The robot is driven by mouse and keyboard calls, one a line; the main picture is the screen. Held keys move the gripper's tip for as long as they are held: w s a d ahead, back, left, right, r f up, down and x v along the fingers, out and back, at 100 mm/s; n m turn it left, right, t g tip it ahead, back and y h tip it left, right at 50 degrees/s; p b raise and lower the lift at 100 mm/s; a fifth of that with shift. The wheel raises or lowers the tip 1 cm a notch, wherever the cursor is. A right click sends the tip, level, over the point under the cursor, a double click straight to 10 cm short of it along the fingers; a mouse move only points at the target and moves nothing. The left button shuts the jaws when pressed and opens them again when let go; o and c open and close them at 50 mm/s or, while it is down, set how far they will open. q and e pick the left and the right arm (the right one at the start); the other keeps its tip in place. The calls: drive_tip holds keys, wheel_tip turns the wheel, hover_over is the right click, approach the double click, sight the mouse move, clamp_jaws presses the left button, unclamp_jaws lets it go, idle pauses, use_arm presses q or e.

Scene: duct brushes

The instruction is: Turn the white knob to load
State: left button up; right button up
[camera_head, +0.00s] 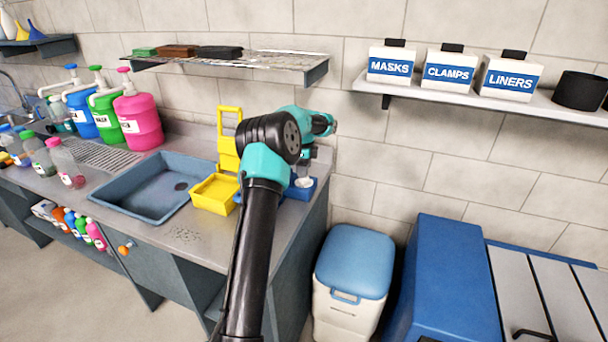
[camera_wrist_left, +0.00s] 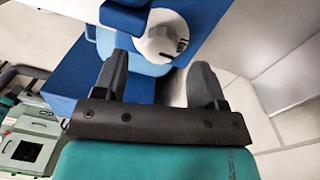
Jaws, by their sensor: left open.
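The white knob (camera_wrist_left: 166,36) is round, with a dark mark on its face, and sits on a blue device (camera_wrist_left: 75,75) in the left wrist view. In the head view the knob (camera_head: 304,182) shows small at the counter's right end, partly behind my arm, with blue parts of the device (camera_head: 299,193) around it. My left gripper (camera_wrist_left: 160,78) is open. Its two dark fingers point at the knob, one toward each side of it, with nothing between them. I cannot tell whether the fingertips touch the knob. My right gripper is in neither view.
A yellow tray (camera_head: 213,194) stands just left of the device, beside a blue-grey sink (camera_head: 155,188). A wire shelf (camera_head: 260,62) hangs above. A white bin with a blue lid (camera_head: 354,262) stands on the floor to the right.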

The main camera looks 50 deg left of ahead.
use_arm(q)
drive_tip(key=shift+w+r, duration=0.1)
drive_tip(key=shift+r, duration=2)
drive_tip(key=s+d+f+n+t+h, duration=0.15)
drive_tip(key=d+f+n, duration=0.35)
drive_tip(key=d+f, duration=2.1)
drive_tip(key=s+d+f+n+h, duration=0.1)
drive_tip(key=s+d+f+n, duration=0.2)
drive_tip(key=s+d, duration=0.7)
drive_tip(key=s+d+f+n+h, duration=0.1)
drive_tip(key=s+d+f+n, duration=0.2)
drive_tip(key=s+d, duration=0.7)
drive_tip(key=s+n, duration=0.1)
drive_tip(key=s, duration=0.2)
drive_tip(key=shift+f+n, duration=0.3)
drive_tip(key=shift+f, duration=0.05)
